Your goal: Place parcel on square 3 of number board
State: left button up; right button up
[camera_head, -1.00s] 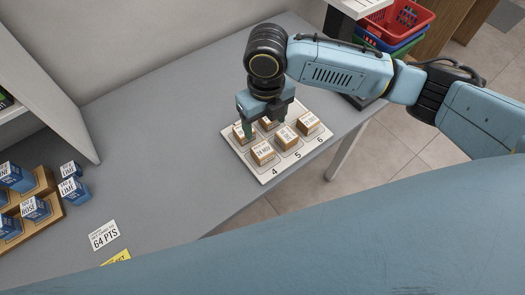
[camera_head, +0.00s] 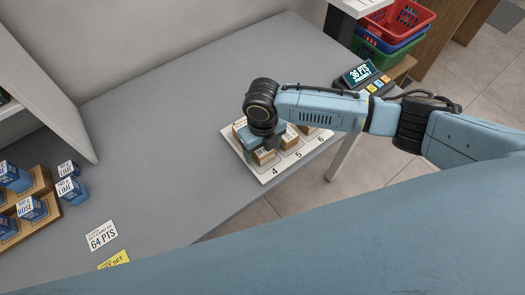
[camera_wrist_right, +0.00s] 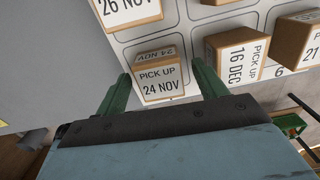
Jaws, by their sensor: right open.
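The number board (camera_head: 268,178) lies flat on the grey counter, with labels 4, 5 and 6 along its near edge. My right gripper (camera_head: 262,143) is low over its left part, open. In the right wrist view its green fingers (camera_wrist_right: 161,76) stand either side of a parcel marked 24 NOV (camera_wrist_right: 158,78), which is also seen near label 4 in the head view (camera_head: 263,157). Parcels marked 16 DEC (camera_wrist_right: 237,56) and 26 NOV (camera_wrist_right: 128,10) sit nearby. Another parcel (camera_wrist_right: 291,40) stands by label 6. My arm hides the board's back right, including square 3. My left gripper is out of view.
A points display (camera_head: 362,75) stands at the counter's right end, near stacked baskets (camera_head: 402,20). Blue boxes (camera_head: 32,208) in wooden holders stand at the left, by a 64 PTS card (camera_head: 102,236). The counter between is clear.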

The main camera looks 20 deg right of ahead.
jog(key=shift+f, duration=0.2)
jog(key=c, duration=1.2)
